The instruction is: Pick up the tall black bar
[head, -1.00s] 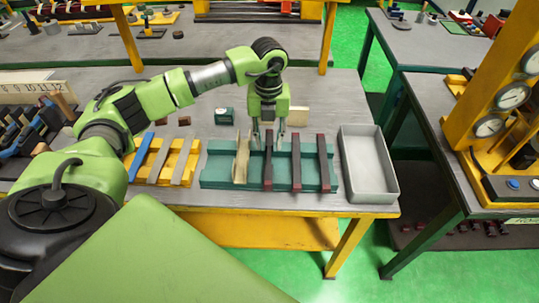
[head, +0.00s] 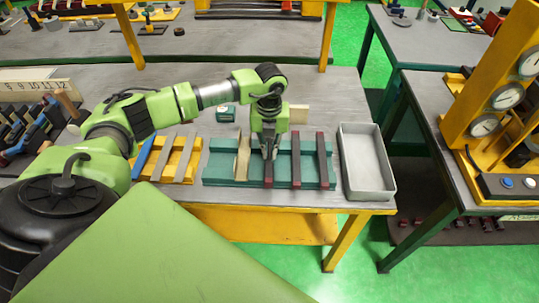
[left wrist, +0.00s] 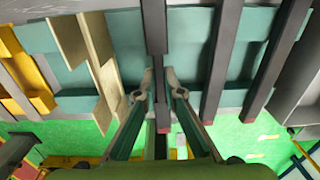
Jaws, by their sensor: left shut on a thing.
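Three tall dark bars with red ends stand side by side in a teal rack (head: 218,178). My left gripper (head: 269,154) points down at the leftmost of them, the black bar (head: 268,176), and is shut on it. In the left wrist view the two fingers (left wrist: 160,76) close on either side of this bar (left wrist: 155,28), which still lies in the rack. The fingers hide part of the bar. The middle bar (head: 296,162) and the right bar (head: 324,160) stand apart to the right. My right gripper is not in view.
Tan wooden plates (head: 242,158) stand in the rack just left of the held bar. A grey open bin (head: 352,190) is right of the rack. A yellow rack (head: 187,160) with blue and grey bars is to the left.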

